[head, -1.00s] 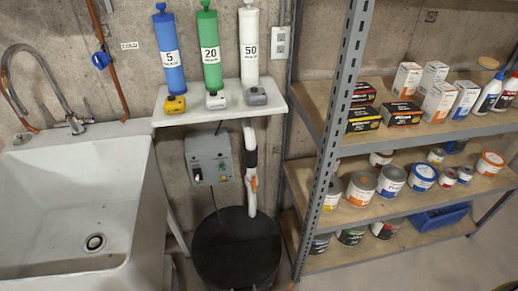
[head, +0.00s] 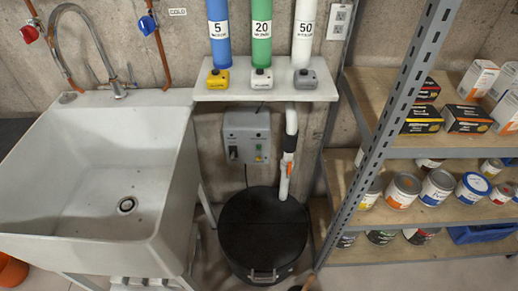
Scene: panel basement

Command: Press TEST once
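A grey control box (head: 246,126) is fixed to the wall under the small white shelf. It has a dark switch or plug at its left side and small coloured spots, one green and one yellow, at its lower right. Its lettering is too small to read, so I cannot tell which part is TEST. A dark cable hangs from its underside. Neither of my grippers is in view.
A black round lidded tub (head: 264,236) stands on the floor below the box. A white pipe with an orange lever (head: 289,168) runs down beside it. A white sink (head: 100,180) is at left, and a metal rack (head: 385,125) with cans at right. The white shelf (head: 265,92) overhangs the box.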

